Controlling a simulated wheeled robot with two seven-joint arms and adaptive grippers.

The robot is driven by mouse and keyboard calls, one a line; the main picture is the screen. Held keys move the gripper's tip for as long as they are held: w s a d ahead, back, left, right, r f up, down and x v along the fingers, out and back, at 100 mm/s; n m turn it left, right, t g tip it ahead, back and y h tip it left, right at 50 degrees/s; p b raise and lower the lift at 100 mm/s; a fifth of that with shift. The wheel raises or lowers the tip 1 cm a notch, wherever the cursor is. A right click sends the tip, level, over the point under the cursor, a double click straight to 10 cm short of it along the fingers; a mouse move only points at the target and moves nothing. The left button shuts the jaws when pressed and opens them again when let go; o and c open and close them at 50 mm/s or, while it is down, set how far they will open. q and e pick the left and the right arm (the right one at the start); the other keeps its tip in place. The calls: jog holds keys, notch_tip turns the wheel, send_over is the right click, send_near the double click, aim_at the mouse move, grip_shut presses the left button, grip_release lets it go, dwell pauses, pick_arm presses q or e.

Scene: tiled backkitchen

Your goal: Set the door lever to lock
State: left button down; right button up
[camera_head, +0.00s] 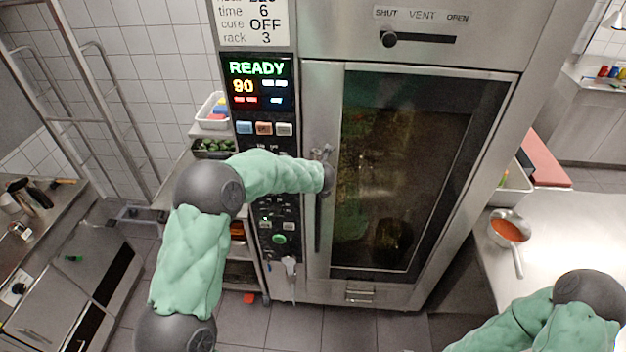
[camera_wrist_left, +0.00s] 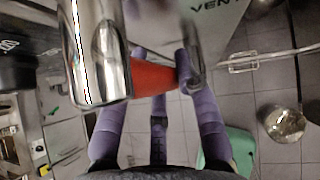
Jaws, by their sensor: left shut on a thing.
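The tall steel oven has a shut glass door (camera_head: 400,170). A slim dark upright bar (camera_head: 318,228) shows at the door's left edge, just below my left gripper (camera_head: 325,158). The gripper is at the upper part of this edge, and my forearm hides much of it. In the left wrist view, a thick chrome cylinder (camera_wrist_left: 98,55) and a red tapered piece (camera_wrist_left: 152,76) are close to my purple fingers. One fingertip touches or overlaps the red piece. The left gripper is shut on what seems to be the door lever. The lever's exact angle is hidden. My right gripper is out of view.
A control panel (camera_head: 262,85) reading READY is left of the door. A vent slider (camera_head: 390,39) is above it. On the right, a pan of red sauce (camera_head: 508,229) stands on a steel counter (camera_head: 548,262). A wheeled rack (camera_head: 95,90) stands left.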

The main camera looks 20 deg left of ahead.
pick_arm(q)
jog(key=shift+f, duration=0.15)
jog(key=c, duration=0.9)
grip_release()
jog(key=shift+a, duration=0.1)
jog(key=shift+s+r, duration=0.15)
jog(key=shift+r, duration=0.2)
jog(key=v, duration=1.1)
jog(key=shift+d, duration=0.25)
jog(key=shift+s, duration=0.15)
